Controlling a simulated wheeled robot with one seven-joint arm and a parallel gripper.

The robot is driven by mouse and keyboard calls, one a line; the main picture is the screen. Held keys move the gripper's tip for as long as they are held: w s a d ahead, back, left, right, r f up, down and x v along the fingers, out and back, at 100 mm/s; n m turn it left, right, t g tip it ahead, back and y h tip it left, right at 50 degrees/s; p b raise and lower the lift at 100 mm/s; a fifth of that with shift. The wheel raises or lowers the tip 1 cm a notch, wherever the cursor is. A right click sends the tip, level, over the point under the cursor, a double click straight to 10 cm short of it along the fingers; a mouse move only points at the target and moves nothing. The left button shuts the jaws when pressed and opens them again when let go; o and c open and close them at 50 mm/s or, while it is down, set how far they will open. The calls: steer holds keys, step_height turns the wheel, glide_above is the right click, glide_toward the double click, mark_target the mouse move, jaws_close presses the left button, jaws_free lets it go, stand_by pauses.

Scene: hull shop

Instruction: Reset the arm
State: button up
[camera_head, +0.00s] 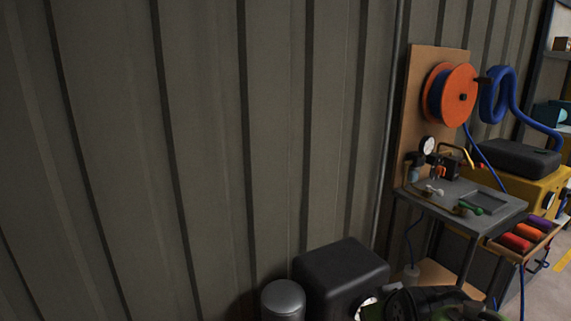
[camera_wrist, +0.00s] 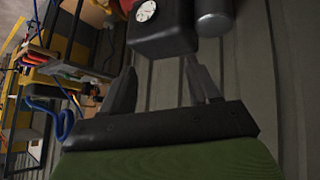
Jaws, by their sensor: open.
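My gripper (camera_wrist: 158,90) shows in the wrist view with its two dark fingers spread apart and nothing between them. In that view a black box-shaped unit with a white gauge (camera_wrist: 160,38) lies beyond the fingertips, beside a dark grey cylinder (camera_wrist: 213,18). In the head view part of my arm shows dark and green at the bottom edge, right of centre. The fingers cannot be made out there.
A corrugated wall (camera_head: 200,150) fills the left and middle. The black unit (camera_head: 340,275) and cylinder (camera_head: 283,298) stand at its foot. A grey-topped bench (camera_head: 450,205) with small tools, an orange reel (camera_head: 458,96) and a yellow machine (camera_head: 530,190) stand right.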

steer(key=s+a+f+m+g+y+p, duration=0.1)
steer(key=s, duration=0.8)
steer(key=s+a+f+m+g+p, duration=0.1)
steer(key=s+g, duration=0.1)
steer(key=s, duration=0.7)
step_height(320, 180, up, 17)
steer(key=p, duration=1.5)
steer(key=shift+w+p, duration=0.35)
steer(key=shift+p, duration=0.05)
